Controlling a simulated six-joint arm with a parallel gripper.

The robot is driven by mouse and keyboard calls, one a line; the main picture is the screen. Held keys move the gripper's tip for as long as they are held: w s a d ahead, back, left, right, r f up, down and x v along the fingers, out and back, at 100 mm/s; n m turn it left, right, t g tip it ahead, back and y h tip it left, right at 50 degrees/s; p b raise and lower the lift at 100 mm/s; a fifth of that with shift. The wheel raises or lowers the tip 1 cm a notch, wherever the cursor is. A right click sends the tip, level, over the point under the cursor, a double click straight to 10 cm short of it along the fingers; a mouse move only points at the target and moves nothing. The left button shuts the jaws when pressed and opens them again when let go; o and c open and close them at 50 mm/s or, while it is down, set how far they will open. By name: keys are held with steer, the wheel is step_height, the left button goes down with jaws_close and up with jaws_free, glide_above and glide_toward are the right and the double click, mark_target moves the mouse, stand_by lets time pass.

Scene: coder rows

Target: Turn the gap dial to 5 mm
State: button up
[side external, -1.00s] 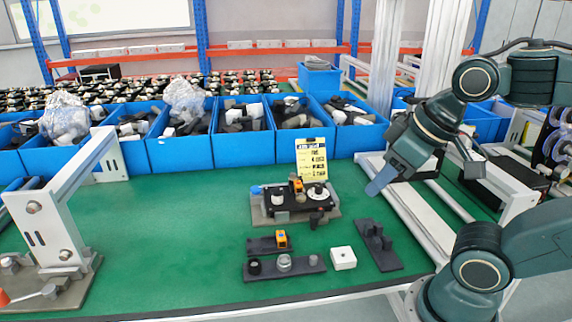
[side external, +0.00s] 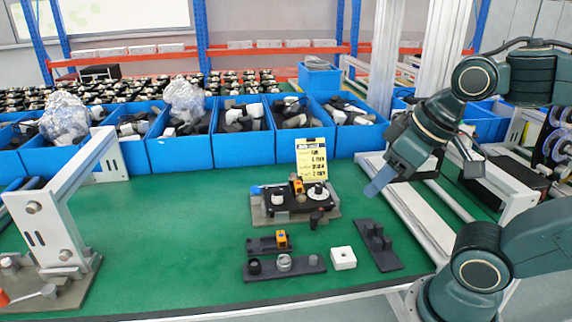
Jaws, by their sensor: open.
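A small fixture (side external: 268,212) stands on the green table, with a dark plate carrying a white cylinder, an orange and black block (side external: 297,186) and a round white dial (side external: 318,193) at its right end. The dial is probably the gap dial; its marks are too small to read. A yellow card (side external: 311,158) with printed lines stands behind the fixture, its text not legible. My gripper (side external: 374,190) hangs to the right of the fixture, above the table and apart from the dial. It is open and holds nothing that I can see.
In front lie a dark holder with round parts (side external: 310,265), a smaller holder with an orange block (side external: 281,239), a white square block (side external: 343,258) and a dark bracket (side external: 378,246). Blue bins (side external: 243,148) line the back. A white frame (side external: 75,185) stands left. The left-middle table is clear.

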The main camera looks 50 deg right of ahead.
steer(key=n+g, duration=0.6)
steer(key=n, duration=0.2)
glide_above(319, 186)
step_height(319, 186, down, 9)
step_height(319, 186, down, 14)
steer(key=shift+r, duration=0.2)
